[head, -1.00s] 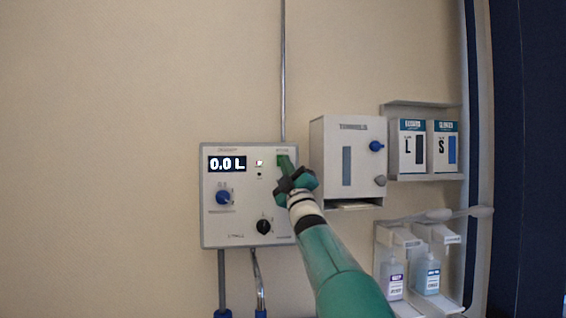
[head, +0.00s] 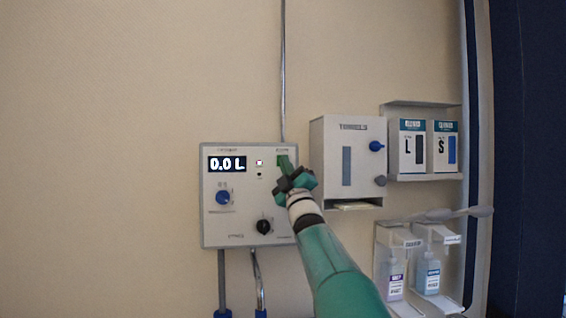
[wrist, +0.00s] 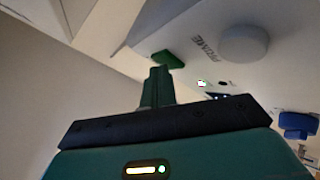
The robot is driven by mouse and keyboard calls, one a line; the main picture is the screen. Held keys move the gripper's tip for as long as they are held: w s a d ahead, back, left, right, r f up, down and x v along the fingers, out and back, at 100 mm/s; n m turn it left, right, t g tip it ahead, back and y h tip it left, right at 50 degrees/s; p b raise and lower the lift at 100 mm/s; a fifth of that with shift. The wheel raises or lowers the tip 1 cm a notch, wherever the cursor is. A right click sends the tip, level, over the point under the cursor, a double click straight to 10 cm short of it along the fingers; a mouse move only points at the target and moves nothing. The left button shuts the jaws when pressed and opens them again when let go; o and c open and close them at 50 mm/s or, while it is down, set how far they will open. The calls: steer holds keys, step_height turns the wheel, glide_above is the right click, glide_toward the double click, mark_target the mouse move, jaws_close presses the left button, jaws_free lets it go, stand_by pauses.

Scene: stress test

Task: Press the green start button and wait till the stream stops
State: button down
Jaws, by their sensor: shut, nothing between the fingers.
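The dispenser panel (head: 225,228) is a light grey box on the wall, with a display (head: 227,164) reading 0.0 L. The green start button (wrist: 167,59) shows in the wrist view at the panel's upper edge, just beyond my fingertips. My gripper (wrist: 158,72) is shut and empty, its fingers pointing at the button. I cannot tell whether they touch it. A small red-and-white light (head: 259,162) shows right of the display.
A blue knob (head: 223,197) and a black knob (head: 264,226) sit on the panel. A towel dispenser (head: 345,150) hangs close to its right, with glove boxes (head: 411,148) beyond. Bottles (head: 396,280) hang in holders at the lower right. The wall at left is clear.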

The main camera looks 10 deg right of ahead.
steer(key=shift+s, duration=0.8)
steer(key=s, duration=0.5)
stand_by(0.4)
steer(key=shift+d+f, duration=0.1)
stand_by(0.5)
